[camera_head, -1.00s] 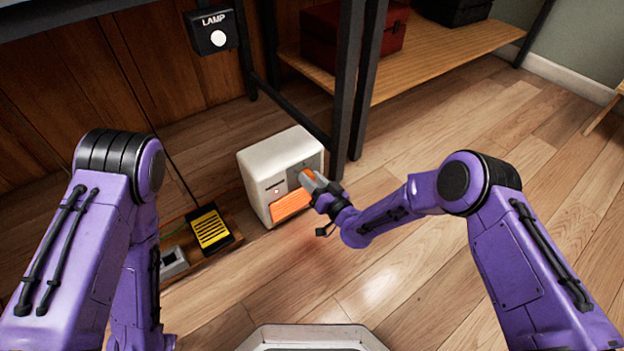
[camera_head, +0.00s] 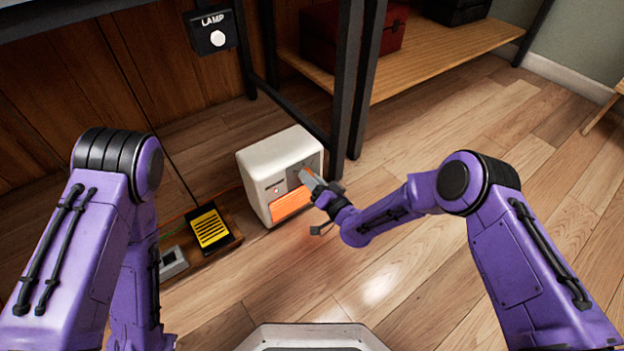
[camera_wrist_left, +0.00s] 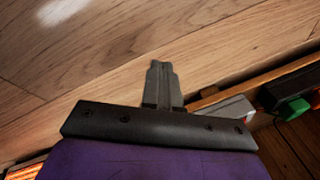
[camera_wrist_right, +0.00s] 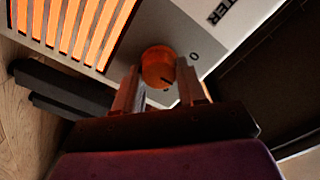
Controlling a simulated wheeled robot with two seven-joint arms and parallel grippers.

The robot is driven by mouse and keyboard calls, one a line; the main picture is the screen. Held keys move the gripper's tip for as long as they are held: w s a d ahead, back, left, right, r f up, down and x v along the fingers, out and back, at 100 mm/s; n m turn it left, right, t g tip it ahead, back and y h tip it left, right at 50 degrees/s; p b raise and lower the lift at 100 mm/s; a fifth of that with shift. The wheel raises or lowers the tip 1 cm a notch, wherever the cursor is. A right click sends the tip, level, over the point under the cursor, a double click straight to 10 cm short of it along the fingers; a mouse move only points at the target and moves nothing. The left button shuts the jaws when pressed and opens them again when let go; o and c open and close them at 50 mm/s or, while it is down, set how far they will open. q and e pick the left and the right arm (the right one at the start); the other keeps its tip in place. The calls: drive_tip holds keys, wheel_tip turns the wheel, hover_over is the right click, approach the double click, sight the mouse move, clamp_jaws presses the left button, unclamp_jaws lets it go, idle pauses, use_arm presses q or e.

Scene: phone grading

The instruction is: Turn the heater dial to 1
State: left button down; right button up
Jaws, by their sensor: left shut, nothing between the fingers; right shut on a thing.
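The white heater (camera_head: 270,160) stands on the floor, its grille glowing orange. Its orange round dial (camera_wrist_right: 158,66) shows in the right wrist view, with a dark pointer line toward the lower right. A printed 0 is on the panel to the right of the dial; I cannot see a 1.
A dark table leg (camera_head: 352,85) stands right behind the heater. A low wooden board (camera_head: 228,243) with a yellow-and-black item (camera_head: 210,229) lies left of it. A lamp switch (camera_head: 214,35) hangs above. The floor at the right is clear.

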drive_tip(key=o, duration=1)
drive_tip(key=shift+o, duration=0.2)
use_arm(q)
drive_tip(key=s+d+r+g+h+p, duration=0.2)
drive_tip(key=s+d+r+g+p, duration=0.2)
drive_tip(key=s+r, duration=0.3)
drive_tip(key=shift+d+g+p, duration=0.3)
drive_tip(key=shift+d+p, duration=0.3)
drive_tip(key=shift+d, duration=0.25)
use_arm(e)
drive_tip(key=v, duration=1)
drive_tip(key=shift+s+d, duration=0.2)
drive_tip(key=shift+s, duration=0.05)
